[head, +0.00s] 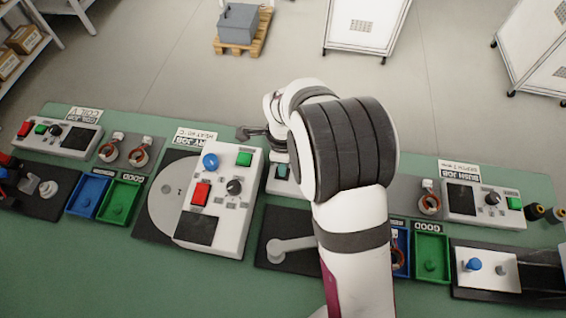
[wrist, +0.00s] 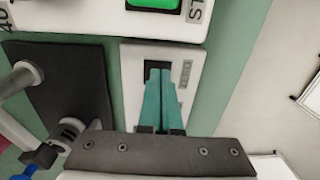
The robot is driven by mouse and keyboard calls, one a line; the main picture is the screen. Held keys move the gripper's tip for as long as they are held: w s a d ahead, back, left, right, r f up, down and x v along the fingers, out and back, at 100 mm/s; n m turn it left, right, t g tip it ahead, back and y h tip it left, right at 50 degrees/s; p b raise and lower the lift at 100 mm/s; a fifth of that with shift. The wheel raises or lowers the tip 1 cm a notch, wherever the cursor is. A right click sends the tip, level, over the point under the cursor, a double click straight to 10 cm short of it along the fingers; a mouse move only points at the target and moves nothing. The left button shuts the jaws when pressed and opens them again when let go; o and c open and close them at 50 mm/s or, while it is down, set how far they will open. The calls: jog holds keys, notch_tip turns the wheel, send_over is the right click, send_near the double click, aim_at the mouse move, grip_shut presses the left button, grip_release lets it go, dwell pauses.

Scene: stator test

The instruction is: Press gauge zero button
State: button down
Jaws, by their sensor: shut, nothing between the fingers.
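A small white gauge box (wrist: 136,95) is in the wrist view, with a dark square on its face and a label (wrist: 185,76) beside it that appears to read ZERO. My gripper (wrist: 160,73) has its two teal fingers closed together, with nothing between them. The tips lie over the dark square and hide much of it, including any button there. I cannot tell whether the tips touch the face. In the head view the white gauge box (head: 283,186) shows only in part, left of my arm, which hides the rest.
A larger white control box (head: 217,205) with blue, green and red buttons stands left of the gauge. A dark plate with a grey lever (head: 288,245) lies in front of it. Blue and green trays (head: 431,252) sit to the right. The green bench front (head: 180,285) is clear.

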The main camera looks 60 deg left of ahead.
jog(key=shift+s+d+f, duration=0.1)
jog(key=shift+d+f, duration=0.15)
jog(key=shift+d, duration=0.1)
notch_tip(320, 180, up, 14)
jog(key=shift+a+r, duration=0.2)
jog(key=shift+a, duration=0.1)
jog(key=shift+r, duration=0.1)
notch_tip(320, 180, up, 8)
dwell(0.4)
dwell(1.9)
